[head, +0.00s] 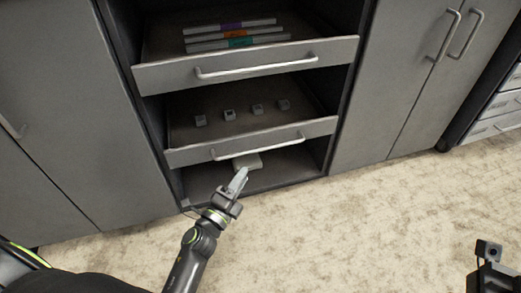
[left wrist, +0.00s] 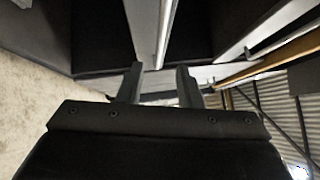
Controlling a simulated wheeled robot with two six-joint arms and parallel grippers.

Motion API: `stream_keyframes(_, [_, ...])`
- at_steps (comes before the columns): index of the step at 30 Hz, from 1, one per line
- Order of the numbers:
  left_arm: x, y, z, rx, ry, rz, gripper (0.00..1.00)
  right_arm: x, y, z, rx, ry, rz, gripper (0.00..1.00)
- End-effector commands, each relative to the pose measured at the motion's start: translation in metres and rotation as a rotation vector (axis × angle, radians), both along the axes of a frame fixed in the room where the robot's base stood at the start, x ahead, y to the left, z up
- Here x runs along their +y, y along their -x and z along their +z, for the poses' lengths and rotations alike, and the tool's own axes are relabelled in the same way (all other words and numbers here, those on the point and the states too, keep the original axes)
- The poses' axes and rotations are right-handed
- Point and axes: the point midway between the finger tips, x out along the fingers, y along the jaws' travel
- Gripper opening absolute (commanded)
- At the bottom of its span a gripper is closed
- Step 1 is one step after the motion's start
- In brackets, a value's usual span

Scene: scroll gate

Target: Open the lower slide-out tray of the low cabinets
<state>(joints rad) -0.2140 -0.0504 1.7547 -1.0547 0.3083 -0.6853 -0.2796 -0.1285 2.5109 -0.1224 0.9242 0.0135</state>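The lower slide-out tray (head: 187,155) sits in the open middle bay of the low cabinets, with a grey front and a bar handle (head: 258,147). Several small grey blocks stand in it and show behind the front; how far out it is I cannot tell exactly. My left gripper (head: 241,175) is just below and in front of the handle's left part. In the left wrist view its two fingers (left wrist: 160,72) are apart, with a pale strip beyond the gap. Whether they touch the handle I cannot tell. Part of my right arm shows at the lower right; its fingers are not clear.
The upper tray (head: 160,77) holds several folders and has its own handle. Closed grey doors (head: 410,75) flank the bay. A drawer unit (head: 500,105) stands at right. The carpet (head: 350,220) in front is clear.

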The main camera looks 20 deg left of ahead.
Motion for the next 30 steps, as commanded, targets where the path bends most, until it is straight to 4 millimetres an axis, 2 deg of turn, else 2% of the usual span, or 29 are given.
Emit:
stream_keyframes(1, [-0.003, -0.011, 0.002, -0.003, -0.001, -0.002, 0.32, 0.000, 0.000, -0.001, 0.000, -0.001, -0.001, 0.36])
stream_keyframes(9, [-0.013, -0.063, 0.009, -0.003, 0.000, -0.001, 0.32, 0.000, -0.001, -0.004, -0.004, -0.004, -0.004, 0.36])
stream_keyframes(15, [-0.019, -0.092, 0.012, -0.001, 0.000, -0.001, 0.32, 0.000, -0.001, -0.007, -0.002, -0.009, -0.009, 0.36])
stream_keyframes(21, [-0.022, -0.106, 0.014, 0.001, 0.001, 0.000, 0.32, 0.000, -0.004, -0.004, -0.014, -0.020, -0.002, 0.36])
stream_keyframes(30, [-0.022, -0.109, 0.015, 0.001, 0.001, 0.000, 0.32, 0.000, -0.005, -0.002, -0.024, -0.021, 0.001, 0.36])
